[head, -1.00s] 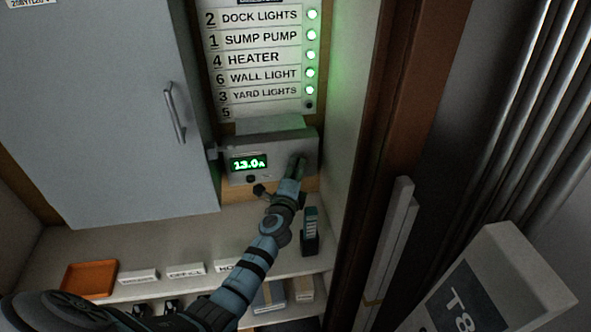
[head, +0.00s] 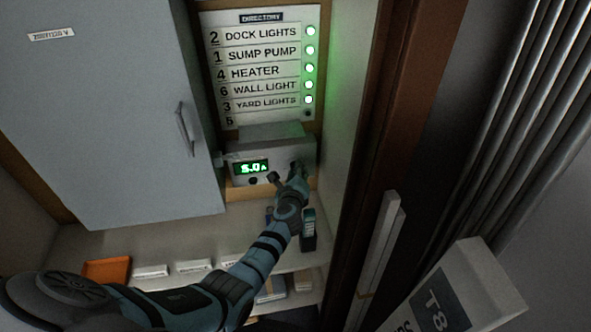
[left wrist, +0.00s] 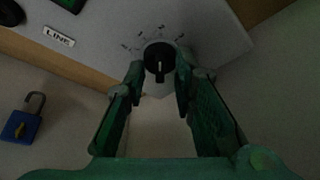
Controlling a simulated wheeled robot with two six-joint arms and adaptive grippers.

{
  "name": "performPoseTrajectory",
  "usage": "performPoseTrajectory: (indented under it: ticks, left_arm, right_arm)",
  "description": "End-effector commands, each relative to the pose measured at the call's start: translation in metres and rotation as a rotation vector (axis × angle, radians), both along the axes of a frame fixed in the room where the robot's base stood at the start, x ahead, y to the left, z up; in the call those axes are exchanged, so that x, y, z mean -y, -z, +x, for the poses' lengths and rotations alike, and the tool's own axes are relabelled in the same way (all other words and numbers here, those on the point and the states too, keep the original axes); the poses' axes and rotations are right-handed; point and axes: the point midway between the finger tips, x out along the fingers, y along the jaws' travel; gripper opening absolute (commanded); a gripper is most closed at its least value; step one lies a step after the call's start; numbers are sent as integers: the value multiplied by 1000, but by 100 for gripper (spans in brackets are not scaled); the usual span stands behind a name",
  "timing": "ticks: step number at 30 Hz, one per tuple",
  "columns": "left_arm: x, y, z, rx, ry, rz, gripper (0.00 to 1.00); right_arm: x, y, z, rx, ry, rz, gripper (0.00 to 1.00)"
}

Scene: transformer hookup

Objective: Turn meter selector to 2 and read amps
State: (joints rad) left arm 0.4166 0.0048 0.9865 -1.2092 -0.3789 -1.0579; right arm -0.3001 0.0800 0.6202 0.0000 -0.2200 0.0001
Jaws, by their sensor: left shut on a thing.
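The grey meter (head: 283,156) stands under the directory board in the head view. Its green display (head: 251,168) seems to read 5.0 A. In the head view the knob is hidden behind the gripper. My right gripper is out of view.
The directory board (head: 262,72) has several green lights; the bottom row's is dark. A grey cabinet door (head: 110,120) is at left. An orange tray (head: 106,270) and a handheld device (head: 309,230) are on the shelf. A blue padlock (left wrist: 22,122) lies beside the gripper.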

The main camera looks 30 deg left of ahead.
Motion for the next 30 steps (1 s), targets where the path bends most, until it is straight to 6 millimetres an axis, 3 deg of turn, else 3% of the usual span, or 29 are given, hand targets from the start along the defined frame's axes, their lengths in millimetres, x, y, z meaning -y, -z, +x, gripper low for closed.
performPoseTrajectory:
  ticks: [17, 18, 19, 30]
  left_arm:
    - [0, 0, 1, -28, 0, 39, 0]
    - [0, 0, 1, -28, 0, 39, 26]
    - [0, 0, 1, -28, 0, 39, 30]
    - [2, -2, -3, -25, 0, 40, 30]
  right_arm:
    - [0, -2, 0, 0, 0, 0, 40]
    - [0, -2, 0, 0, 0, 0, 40]
    - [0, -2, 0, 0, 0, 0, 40]
    - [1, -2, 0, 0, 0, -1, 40]
